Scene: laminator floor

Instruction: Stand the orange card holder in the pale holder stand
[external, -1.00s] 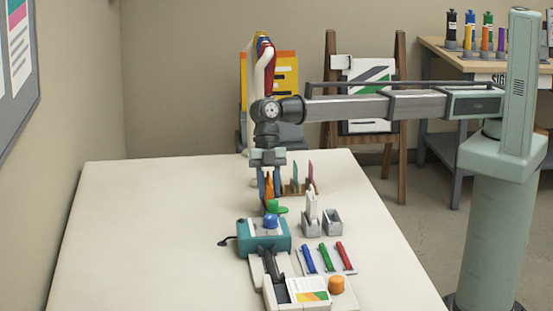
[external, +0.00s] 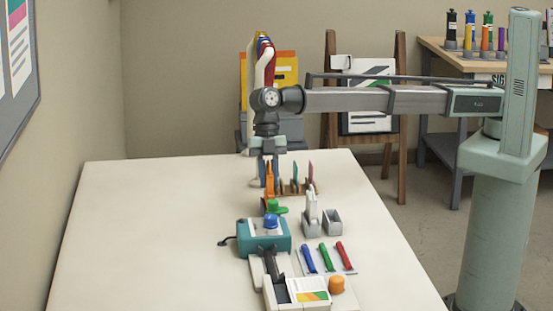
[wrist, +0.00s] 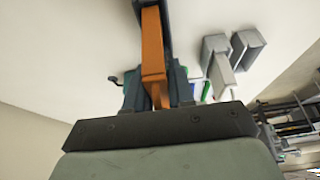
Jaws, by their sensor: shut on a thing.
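The orange card holder (external: 269,183) is upright in the grip of my gripper (external: 268,172). In the wrist view the orange holder (wrist: 152,45) runs between the two dark fingers of my gripper (wrist: 156,88), which are shut on it. A small rack (external: 297,190) with teal and pink upright pieces stands just right of the holder. Two pale grey stands sit nearer the camera: the left one (external: 311,229) has a white piece standing in it, and the right one (external: 332,223) looks empty. I cannot tell surely which is the named stand.
A teal machine (external: 264,240) with a blue knob and a green piece (external: 277,207) are in front of my gripper. Blue, green and red pens (external: 325,259) lie on a tray to the right. The left side of the table (external: 150,220) is clear.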

